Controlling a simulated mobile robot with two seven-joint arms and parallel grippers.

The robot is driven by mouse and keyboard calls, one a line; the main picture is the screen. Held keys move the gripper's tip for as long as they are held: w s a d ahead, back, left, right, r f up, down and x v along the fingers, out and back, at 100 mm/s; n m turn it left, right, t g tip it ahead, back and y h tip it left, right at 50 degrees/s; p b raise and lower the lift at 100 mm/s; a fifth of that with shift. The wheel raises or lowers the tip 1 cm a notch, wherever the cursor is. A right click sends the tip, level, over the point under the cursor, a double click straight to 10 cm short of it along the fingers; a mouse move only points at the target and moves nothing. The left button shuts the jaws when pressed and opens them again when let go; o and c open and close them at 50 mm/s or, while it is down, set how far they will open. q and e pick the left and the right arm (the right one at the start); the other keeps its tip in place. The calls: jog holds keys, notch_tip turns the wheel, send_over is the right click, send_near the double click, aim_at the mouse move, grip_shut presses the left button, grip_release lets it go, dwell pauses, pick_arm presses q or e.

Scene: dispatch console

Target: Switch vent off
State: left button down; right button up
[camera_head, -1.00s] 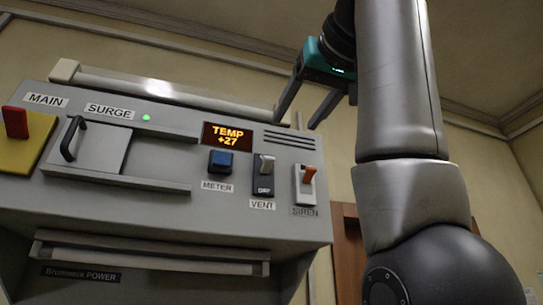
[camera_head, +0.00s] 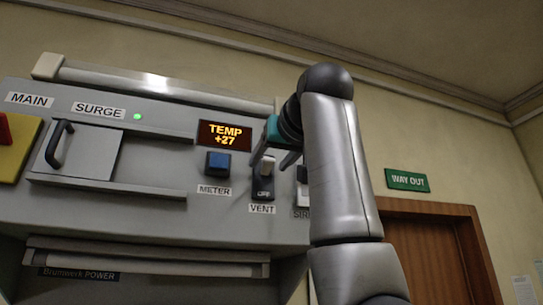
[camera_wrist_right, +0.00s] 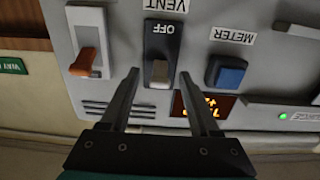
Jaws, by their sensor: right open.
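The vent switch (camera_head: 263,187) is a black plate with a pale lever, above the VENT label on the grey console. In the right wrist view, which is upside down, its pale lever (camera_wrist_right: 160,72) sits at the end away from the OFF marking. My right gripper (camera_head: 272,162) is open in front of the upper part of the switch. In the wrist view its fingertips (camera_wrist_right: 158,73) stand on either side of the lever, with gaps. I cannot tell whether they touch the panel. My left gripper is out of view.
The blue meter button (camera_head: 218,163) is left of the vent switch. The siren switch (camera_wrist_right: 87,42), with an orange-brown lever, is close on the other side, partly hidden by my arm in the head view. A lit TEMP display (camera_head: 224,134) sits above the button.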

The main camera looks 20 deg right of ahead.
grip_shut()
dwell(0.5)
